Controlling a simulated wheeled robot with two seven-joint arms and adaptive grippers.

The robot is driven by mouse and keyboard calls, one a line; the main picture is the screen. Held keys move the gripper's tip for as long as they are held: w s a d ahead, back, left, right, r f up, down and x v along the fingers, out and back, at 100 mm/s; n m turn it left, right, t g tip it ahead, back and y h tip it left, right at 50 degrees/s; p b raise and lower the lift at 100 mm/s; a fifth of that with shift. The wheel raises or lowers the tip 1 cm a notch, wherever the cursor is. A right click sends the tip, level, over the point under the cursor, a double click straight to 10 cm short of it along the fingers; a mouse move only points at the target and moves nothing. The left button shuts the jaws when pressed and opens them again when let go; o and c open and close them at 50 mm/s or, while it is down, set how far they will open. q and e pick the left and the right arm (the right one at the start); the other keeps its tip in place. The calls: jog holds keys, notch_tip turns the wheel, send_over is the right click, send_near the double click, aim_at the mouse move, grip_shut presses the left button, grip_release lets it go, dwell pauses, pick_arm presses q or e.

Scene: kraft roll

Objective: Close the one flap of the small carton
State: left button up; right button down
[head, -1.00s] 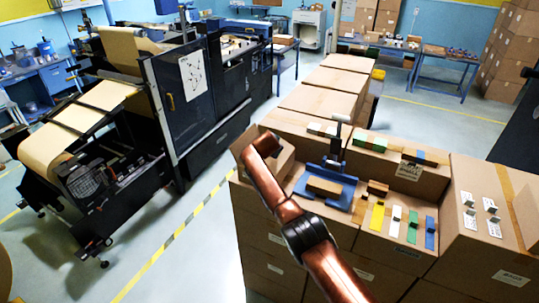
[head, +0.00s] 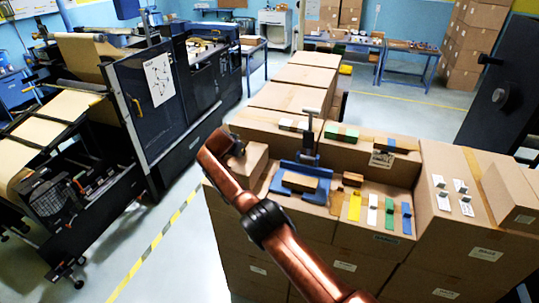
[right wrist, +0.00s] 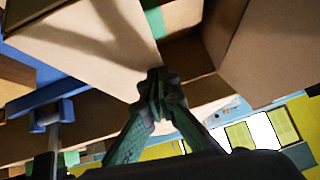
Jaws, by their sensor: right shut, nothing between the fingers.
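The small brown carton (head: 256,163) stands at the left end of the carton stack, beside the blue press. My right arm crosses in front of it in the head view and hides part of it, including the flap area. In the right wrist view the carton's pale side (right wrist: 95,45) and a dark opening (right wrist: 188,65) show. A brown panel (right wrist: 275,50), seemingly the flap, stands out at the right. My right gripper (right wrist: 157,90) is shut and empty, its tips close to the carton's opening edge. I cannot tell whether they touch. My left gripper is not in view.
The blue press (head: 299,184) stands right of the carton with a wooden block in it. Yellow, white, green and blue strips (head: 388,213) lie farther right. A large dark machine (head: 165,90) stands left across a clear floor aisle.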

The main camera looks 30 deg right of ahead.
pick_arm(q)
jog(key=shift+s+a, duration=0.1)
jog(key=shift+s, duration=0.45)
pick_arm(e)
jog(key=shift+r, duration=0.1)
jog(key=shift+r+p, duration=0.6)
jog(key=shift+r, duration=0.35)
pick_arm(q)
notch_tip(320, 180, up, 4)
jog(key=p, duration=0.3)
pick_arm(e)
notch_tip(320, 180, up, 4)
jog(key=shift+r, duration=0.1)
jog(key=shift+s+a+r+b, duration=0.2)
jog(key=shift+s+a+b, duration=0.35)
jog(key=shift+b, duration=0.4)
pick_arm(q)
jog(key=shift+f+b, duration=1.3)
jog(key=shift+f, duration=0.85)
pick_arm(e)
jog(key=v, duration=0.7)
jog(key=shift+a+r, duration=0.3)
jog(key=shift+a, duration=0.1)
